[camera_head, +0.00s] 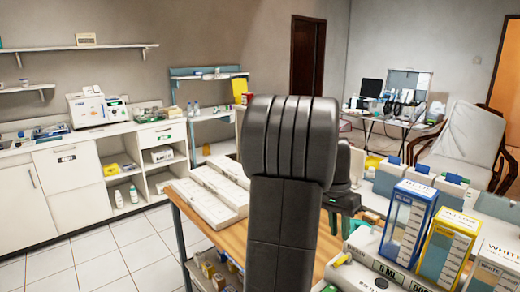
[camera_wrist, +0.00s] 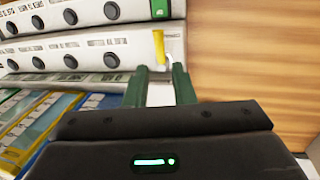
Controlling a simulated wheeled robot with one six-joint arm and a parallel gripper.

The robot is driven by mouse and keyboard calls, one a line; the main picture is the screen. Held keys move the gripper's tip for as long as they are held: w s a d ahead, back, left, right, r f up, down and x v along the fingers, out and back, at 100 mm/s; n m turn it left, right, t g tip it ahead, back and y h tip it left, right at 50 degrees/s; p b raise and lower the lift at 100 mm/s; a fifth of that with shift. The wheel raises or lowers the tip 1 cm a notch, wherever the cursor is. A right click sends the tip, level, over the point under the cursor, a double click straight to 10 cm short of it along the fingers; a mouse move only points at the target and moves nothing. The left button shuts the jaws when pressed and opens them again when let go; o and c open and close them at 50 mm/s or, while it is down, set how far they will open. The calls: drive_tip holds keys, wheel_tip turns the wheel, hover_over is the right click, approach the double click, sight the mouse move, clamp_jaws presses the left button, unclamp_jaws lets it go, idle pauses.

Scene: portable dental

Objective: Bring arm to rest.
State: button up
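My gripper (camera_wrist: 161,68) shows in the wrist view with its two green fingers apart. The gap between them looks empty, with a pale surface behind it. In the head view, my dark arm rises through the middle of the picture and hides part of the table. My gripper cannot be made out clearly there.
A wooden-topped table (camera_head: 262,238) carries long white boxes (camera_head: 215,195) left of my arm. Blue (camera_head: 406,225) and yellow (camera_head: 445,250) labelled boxes stand close on the right. A white counter (camera_head: 75,180) lines the left wall. Tiled floor is open between counter and table.

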sight(343, 261)
drive_tip(key=f, duration=0.2)
drive_tip(key=s+f, duration=0.1)
drive_tip(key=f, duration=0.2)
drive_tip(key=d+f, duration=0.1)
drive_tip(key=f, duration=0.1)
drive_tip(key=shift+s+f, duration=0.15)
drive_tip(key=shift+f, duration=0.25)
drive_tip(key=shift+s+d+r+n+b, duration=0.2)
drive_tip(key=shift+n+b, duration=0.3)
drive_tip(key=shift+n, duration=0.3)
